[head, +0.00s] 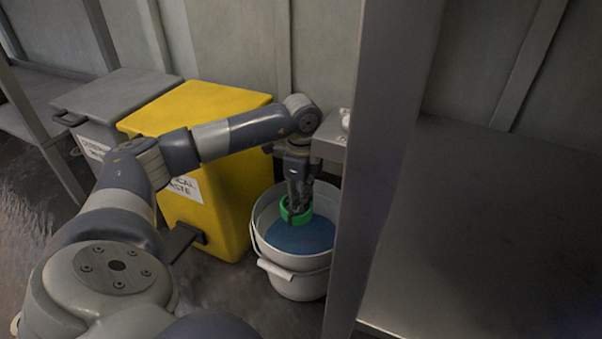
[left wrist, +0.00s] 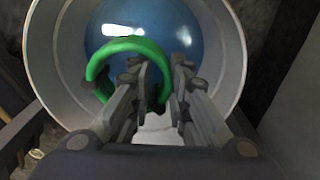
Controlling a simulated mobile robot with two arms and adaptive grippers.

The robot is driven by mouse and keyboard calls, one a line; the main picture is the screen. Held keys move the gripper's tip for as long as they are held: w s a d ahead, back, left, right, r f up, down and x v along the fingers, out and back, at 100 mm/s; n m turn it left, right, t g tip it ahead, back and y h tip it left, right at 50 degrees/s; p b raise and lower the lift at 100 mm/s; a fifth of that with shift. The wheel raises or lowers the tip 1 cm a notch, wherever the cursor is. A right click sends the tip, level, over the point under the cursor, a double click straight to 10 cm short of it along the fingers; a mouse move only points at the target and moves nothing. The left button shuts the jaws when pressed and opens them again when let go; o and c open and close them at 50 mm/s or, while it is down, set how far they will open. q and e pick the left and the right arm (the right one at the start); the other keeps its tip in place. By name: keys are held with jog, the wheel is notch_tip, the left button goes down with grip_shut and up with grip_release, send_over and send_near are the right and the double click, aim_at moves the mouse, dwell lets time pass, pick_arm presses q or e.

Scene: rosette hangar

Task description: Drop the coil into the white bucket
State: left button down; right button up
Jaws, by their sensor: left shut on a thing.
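The coil is a green ring (head: 296,212). My left gripper (head: 298,200) is shut on it and holds it over the mouth of the white bucket (head: 299,284). In the left wrist view the green coil (left wrist: 128,45) hangs at the left of the fingers (left wrist: 160,95), with the bucket's pale rim (left wrist: 236,60) around it. Inside the bucket is a blue surface (head: 304,236). I cannot tell whether the coil touches it. My right gripper is not in view.
A yellow waste bin (head: 222,210) stands left of the bucket, with a grey bin (head: 115,92) beyond it. A grey upright post (head: 375,165) stands close at the bucket's right. A wide dark grey surface (head: 490,230) lies right of the post.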

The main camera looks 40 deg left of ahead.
pick_arm(q)
jog(key=c, duration=1.4)
grip_release()
notch_tip(320, 180, up, 12)
